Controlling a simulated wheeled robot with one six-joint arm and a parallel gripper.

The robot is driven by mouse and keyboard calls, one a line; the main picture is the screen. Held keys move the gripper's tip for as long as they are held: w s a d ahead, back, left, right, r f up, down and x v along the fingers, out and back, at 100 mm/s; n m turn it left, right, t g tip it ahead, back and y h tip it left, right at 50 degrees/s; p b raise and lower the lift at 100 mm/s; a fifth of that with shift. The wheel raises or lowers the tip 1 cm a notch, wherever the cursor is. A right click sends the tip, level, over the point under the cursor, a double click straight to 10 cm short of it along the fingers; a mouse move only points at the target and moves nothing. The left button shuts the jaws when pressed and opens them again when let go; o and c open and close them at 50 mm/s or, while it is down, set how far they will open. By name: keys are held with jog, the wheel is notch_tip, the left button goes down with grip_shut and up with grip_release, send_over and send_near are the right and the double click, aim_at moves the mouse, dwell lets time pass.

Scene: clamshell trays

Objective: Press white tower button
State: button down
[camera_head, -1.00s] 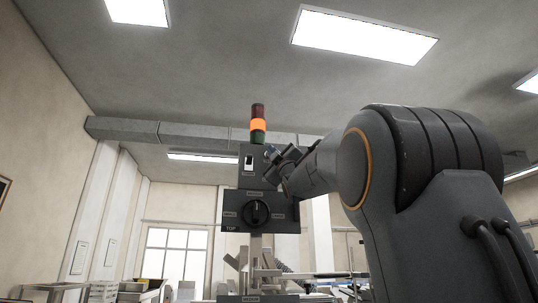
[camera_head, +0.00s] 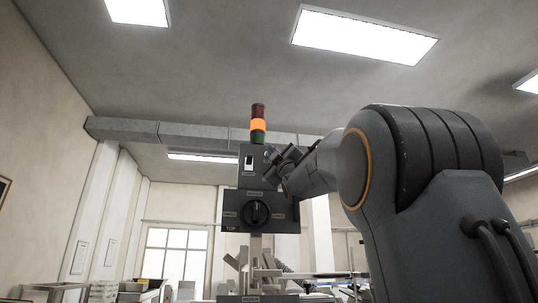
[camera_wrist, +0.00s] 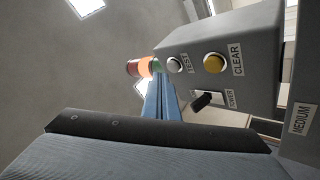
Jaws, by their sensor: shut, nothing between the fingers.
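The white button (camera_wrist: 174,64), labelled TEST, is on the side of the grey tower box (camera_wrist: 240,45) in the wrist view. A yellow button (camera_wrist: 214,62), labelled CLEAR, is beside it on the right. My gripper (camera_wrist: 160,84) is shut and empty, its blue fingers pointing up just below and left of the white button. I cannot tell whether a fingertip touches the button. In the head view, my gripper (camera_head: 270,153) is at the right side of the upper tower box (camera_head: 249,179), and the white button is hidden there.
A wider box with a black dial (camera_head: 256,213) is below the upper box. Open room lies left of the tower.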

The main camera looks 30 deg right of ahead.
jog(key=shift+w+d, duration=0.15)
jog(key=shift+w, duration=0.25)
jog(key=shift+w+d, duration=0.1)
jog(key=shift+w, duration=0.3)
dwell(0.8)
jog(key=shift+s+a+b, duration=0.25)
jog(key=shift+s+b, duration=0.55)
jog(key=shift+b, duration=0.05)
jog(key=shift+s+a+b, duration=0.2)
jog(key=shift+s+b, duration=0.3)
jog(key=shift+s, duration=0.3)
jog(key=shift+s+a+b, duration=0.25)
jog(key=shift+s+b, duration=0.2)
jog(key=shift+s, duration=0.35)
jog(key=shift+s+a+b, duration=0.2)
jog(key=shift+s+b, duration=0.3)
jog(key=shift+s, duration=0.3)
